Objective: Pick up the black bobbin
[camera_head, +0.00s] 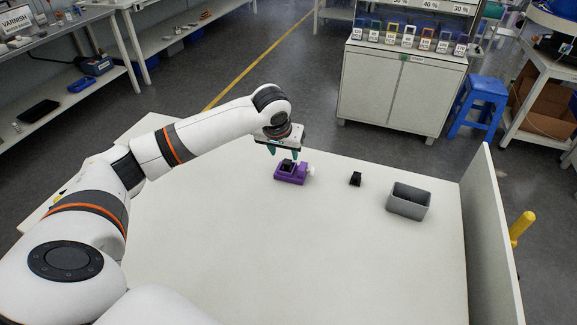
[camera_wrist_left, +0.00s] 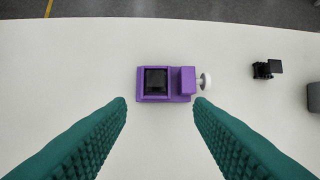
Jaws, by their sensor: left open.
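A purple holder (camera_head: 291,178) with a white knob on its right side stands on the white table. It also shows in the left wrist view (camera_wrist_left: 187,82). A black square piece (camera_wrist_left: 156,80) sits in its left part; it also shows in the head view (camera_head: 287,166). A second, loose black piece (camera_head: 355,179) with a square plate lies on the table to the right, also in the left wrist view (camera_wrist_left: 266,69). I cannot tell for certain which is the bobbin. My left gripper (camera_head: 284,152), with teal fingers, is open and empty above the holder.
A grey open bin (camera_head: 409,201) stands on the table at the right, beyond the loose black piece. An upright panel (camera_head: 490,235) edges the table's right side. The table's front and middle are clear.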

